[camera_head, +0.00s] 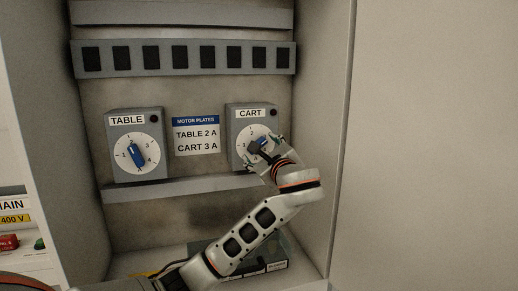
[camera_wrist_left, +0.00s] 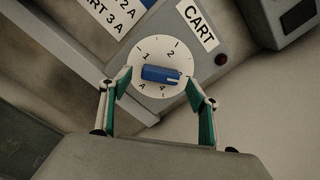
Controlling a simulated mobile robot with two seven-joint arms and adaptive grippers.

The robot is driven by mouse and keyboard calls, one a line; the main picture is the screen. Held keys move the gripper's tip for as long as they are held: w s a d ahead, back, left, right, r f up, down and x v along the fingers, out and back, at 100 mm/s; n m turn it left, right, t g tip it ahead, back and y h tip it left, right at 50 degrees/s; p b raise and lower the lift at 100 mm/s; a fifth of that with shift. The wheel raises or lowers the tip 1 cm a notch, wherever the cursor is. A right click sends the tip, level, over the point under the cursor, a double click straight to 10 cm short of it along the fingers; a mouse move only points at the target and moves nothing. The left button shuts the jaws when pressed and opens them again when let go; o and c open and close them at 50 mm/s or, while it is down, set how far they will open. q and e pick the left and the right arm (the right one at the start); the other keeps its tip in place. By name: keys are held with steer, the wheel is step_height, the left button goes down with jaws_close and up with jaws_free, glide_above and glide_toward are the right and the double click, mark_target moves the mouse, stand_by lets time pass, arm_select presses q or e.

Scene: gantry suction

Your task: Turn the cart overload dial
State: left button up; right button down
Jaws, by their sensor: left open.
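The cart overload dial is a white disc (camera_head: 244,150) with a blue knob on a grey box labelled CART (camera_head: 251,113). In the left wrist view the disc (camera_wrist_left: 160,45) shows 1, 2, 4 and A, and the blue knob (camera_wrist_left: 160,74) has a pale mark at its right end. My left gripper (camera_head: 263,151) is at this dial. In the left wrist view its open fingers (camera_wrist_left: 158,79) stand on either side of the knob, near its ends; contact cannot be told. My right gripper is not in view.
A similar TABLE dial (camera_head: 137,155) is at the left. Between them a plate (camera_head: 196,137) reads TABLE 2 A, CART 3 A. A grey ledge (camera_head: 180,188) runs below, and the cabinet's right wall (camera_head: 320,120) stands close to my left gripper.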

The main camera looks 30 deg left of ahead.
arm_select(q)
steer(key=v, duration=0.9)
steer(key=shift+s+d, duration=0.2)
